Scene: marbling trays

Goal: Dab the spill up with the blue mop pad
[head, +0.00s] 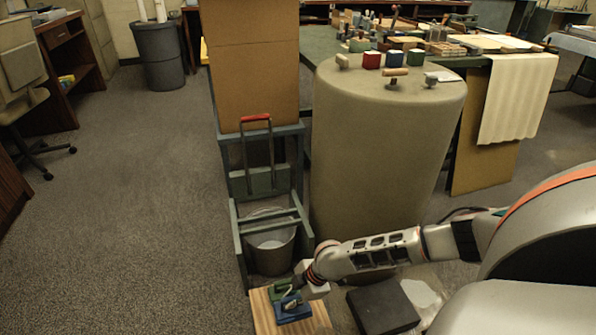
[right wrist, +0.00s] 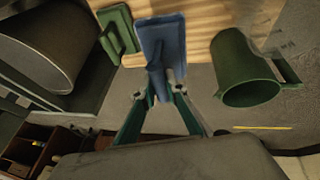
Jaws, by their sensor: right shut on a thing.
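The blue mop pad (head: 293,311) is at the wooden board (head: 262,314), low in the head view. My right gripper (head: 291,294) reaches it from the right. In the right wrist view the blue pad (right wrist: 161,38) has its handle between the fingertips of my right gripper (right wrist: 159,88), which is shut on it. I cannot tell whether the pad touches the board. A green pad (right wrist: 118,31) lies beside it on the board. I cannot make out the spill for certain; a pale patch (head: 424,297) shows on the floor. My left gripper is out of view.
A metal bucket (head: 270,250) stands in a green frame (head: 240,235) behind the board. A green mug-like vessel (right wrist: 248,70) is right of the pad in the wrist view. A dark block (head: 382,307) lies under my right arm. A round table (head: 385,150) stands behind it.

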